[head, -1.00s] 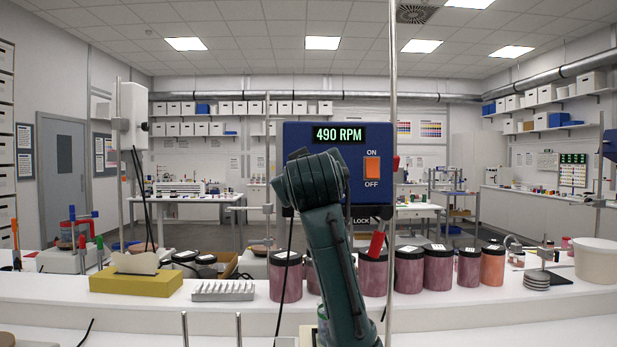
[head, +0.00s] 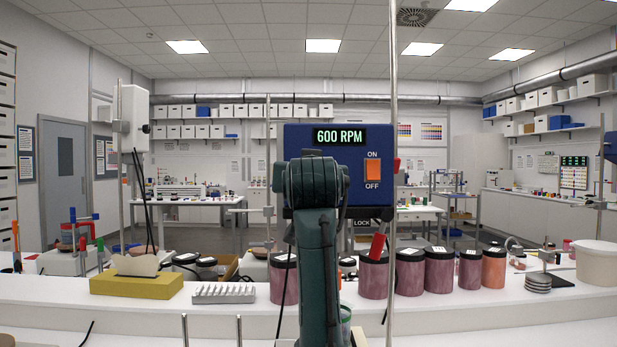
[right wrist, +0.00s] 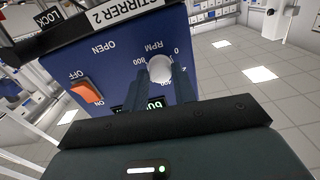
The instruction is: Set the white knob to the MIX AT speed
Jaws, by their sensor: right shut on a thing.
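The blue stirrer box (head: 363,140) stands ahead with its display (head: 339,137) reading 600 RPM. An orange switch (head: 373,170) sits between ON and OFF on its front. The white knob (right wrist: 159,68) is on the box face beside the RPM scale, in the right wrist view. My right gripper (right wrist: 163,79) is shut on the knob, one finger on each side. In the head view my right arm hides the knob and the fingers. The display's digits are partly hidden in the wrist view. No MIX AT label is readable. My left gripper is in neither view.
Lidded jars of reddish pigment (head: 409,272) stand in a row on the white bench below the box. A metal rod (head: 392,220) rises just right of my arm. A yellow tissue box (head: 137,284) and a grey rack (head: 223,294) stand to the left.

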